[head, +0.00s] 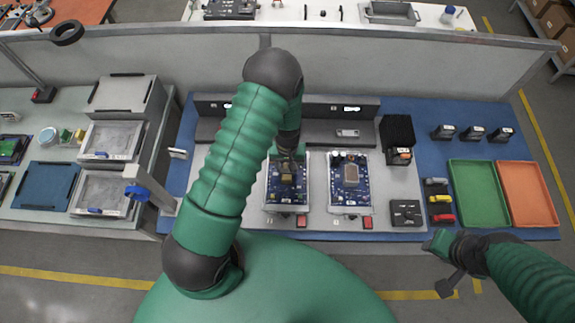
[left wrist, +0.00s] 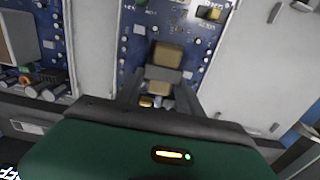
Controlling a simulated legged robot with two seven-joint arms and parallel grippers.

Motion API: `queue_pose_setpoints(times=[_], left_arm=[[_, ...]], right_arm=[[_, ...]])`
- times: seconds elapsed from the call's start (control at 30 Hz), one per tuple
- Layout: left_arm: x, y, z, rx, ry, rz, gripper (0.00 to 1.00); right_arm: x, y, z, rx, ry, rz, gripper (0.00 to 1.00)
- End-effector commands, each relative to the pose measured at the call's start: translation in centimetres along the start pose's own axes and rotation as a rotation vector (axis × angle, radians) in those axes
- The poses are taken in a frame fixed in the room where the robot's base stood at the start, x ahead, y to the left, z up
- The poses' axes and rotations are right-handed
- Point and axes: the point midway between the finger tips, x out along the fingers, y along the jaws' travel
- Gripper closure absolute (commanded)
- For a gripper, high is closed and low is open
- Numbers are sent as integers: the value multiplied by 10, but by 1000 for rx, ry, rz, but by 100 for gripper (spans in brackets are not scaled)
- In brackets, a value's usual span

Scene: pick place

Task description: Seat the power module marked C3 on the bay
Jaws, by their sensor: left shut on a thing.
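My left gripper (head: 288,160) is over the left blue circuit board (head: 273,194). In the left wrist view its fingers (left wrist: 160,92) are shut on a small grey and tan block (left wrist: 163,74), which I take as the power module; no C3 mark is readable. A larger tan block (left wrist: 168,55) shows just beyond it on the board. The bay under the held block is hidden by the gripper, so I cannot tell whether the block touches it. My right gripper (head: 440,265) is at the lower right, off the table, its jaws unclear.
A second circuit board (head: 350,184) lies to the right. Several dark modules with white labels (head: 472,133) stand at the back right. A green tray (head: 479,192) and an orange tray (head: 528,192) lie at the right. Small coloured parts (head: 439,199) lie beside the green tray.

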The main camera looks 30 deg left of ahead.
Motion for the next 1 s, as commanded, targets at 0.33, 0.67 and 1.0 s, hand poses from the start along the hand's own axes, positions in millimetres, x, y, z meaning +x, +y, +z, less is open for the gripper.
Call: queue_pose_setpoints(times=[0.33, 0.67, 1.0], left_arm=[[0, 0, -1, 0, 1, 0, 31], [1, 0, 0, 0, -1, -1, 47], [-3, 0, 0, 0, 0, 0, 47]], right_arm=[[0, 0, 0, 0, 0, 0, 64], [0, 0, 0, 0, 0, 0, 64], [-3, 0, -1, 0, 0, 0, 64]])
